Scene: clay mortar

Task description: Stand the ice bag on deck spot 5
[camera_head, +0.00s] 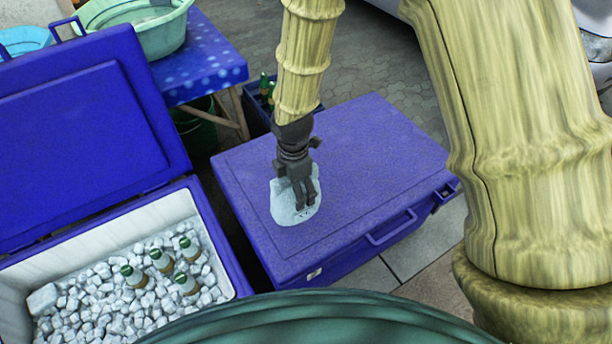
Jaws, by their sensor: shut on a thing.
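The ice bag (284,206) is a pale, translucent bag on or just above the lid of the closed blue cooler (378,160), toward the lid's left front part. My gripper (304,202) points down over the bag and is shut on it, hiding part of its middle and right side. I cannot tell whether the bag's underside touches the lid. No numbered deck spots are readable on the lid.
An open blue cooler (225,240) at left holds ice and several green-capped bottles (161,260). Behind stand a blue table (205,65) with a green basin (160,38) and a dark crate (256,112) with bottles. The closed lid's right side is clear.

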